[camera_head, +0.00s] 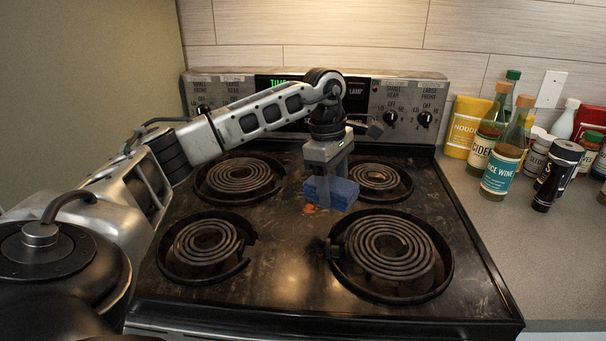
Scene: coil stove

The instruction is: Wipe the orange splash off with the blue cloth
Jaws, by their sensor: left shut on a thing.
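The blue cloth (339,193) is a folded block between the fingers of my left gripper (331,178), over the middle of the stove top. My left gripper is shut on it and points down. A small orange splash (310,209) shows on the black stove top just below and left of the cloth's lower edge. The cloth may hide part of the splash. I cannot tell whether the cloth touches the surface. My right gripper is not in view.
Coil burners surround the middle: rear left (240,176), rear right (373,179), front left (205,242), front right (390,247). The control panel (400,103) stands behind. Bottles, including rice wine (501,172), and a dark shaker (556,178) crowd the right counter (535,250), whose front is clear.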

